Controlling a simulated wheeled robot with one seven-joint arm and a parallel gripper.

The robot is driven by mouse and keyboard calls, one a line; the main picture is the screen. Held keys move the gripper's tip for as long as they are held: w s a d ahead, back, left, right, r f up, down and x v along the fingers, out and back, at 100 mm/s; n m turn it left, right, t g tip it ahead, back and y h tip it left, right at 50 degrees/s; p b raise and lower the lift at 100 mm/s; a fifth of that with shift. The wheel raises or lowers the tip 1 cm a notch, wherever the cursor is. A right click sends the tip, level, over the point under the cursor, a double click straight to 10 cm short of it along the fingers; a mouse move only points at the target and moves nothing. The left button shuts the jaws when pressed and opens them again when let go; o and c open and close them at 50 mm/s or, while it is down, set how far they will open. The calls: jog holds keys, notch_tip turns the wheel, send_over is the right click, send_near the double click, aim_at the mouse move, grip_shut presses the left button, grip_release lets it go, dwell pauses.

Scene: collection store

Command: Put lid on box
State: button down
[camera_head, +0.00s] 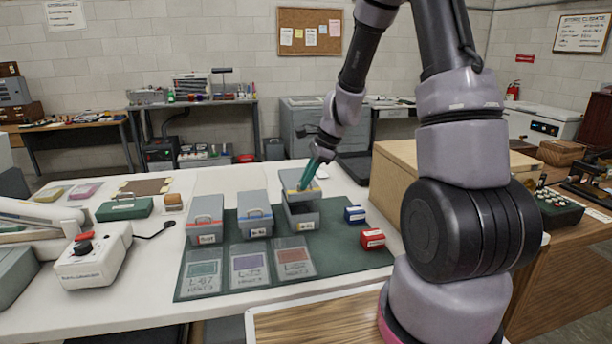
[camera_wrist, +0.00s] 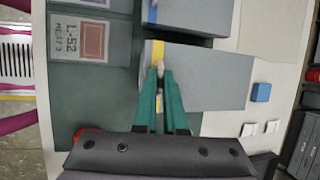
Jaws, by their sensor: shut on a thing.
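My gripper (camera_head: 309,178) has green fingers, shut on the handle of a grey lid (camera_head: 291,181) with a yellow-orange stripe. The lid is above an open grey box (camera_head: 303,221) at the right end of a row on the dark green mat (camera_head: 345,255). A dark gap shows between lid and box, and the lid sits slightly back from the box's front. In the wrist view the fingers (camera_wrist: 160,72) pinch the pale handle beside the yellow stripe, and the lid (camera_wrist: 210,75) spreads out to the right. The lid hides most of the box there.
A blue-striped box (camera_head: 255,221) and a red-striped box (camera_head: 205,228) stand to the left, lids on. Labelled cards (camera_head: 249,269) lie in front. A small blue box (camera_head: 355,214) and a red one (camera_head: 372,238) are at right, near a wooden crate (camera_head: 395,170).

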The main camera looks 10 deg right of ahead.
jog(key=shift+f, duration=2.15)
jog(key=shift+f, duration=0.95)
dwell(1.0)
jog(key=c, duration=0.9)
grip_release()
notch_tip(320, 180, up, 25)
jog(key=n+t, duration=0.2)
jog(key=n, duration=0.5)
send_over(307, 191)
jog(key=s+d, duration=0.3)
jog(key=s, duration=0.7)
jog(key=s+d+r+n+t+h, duration=0.2)
jog(key=s+r+n, duration=0.4)
jog(key=s, duration=0.5)
notch_tip(307, 191, up, 2)
jog(key=shift+s+r+t, duration=0.25)
jog(key=shift+s+t, duration=0.15)
jog(key=shift+t, duration=0.1)
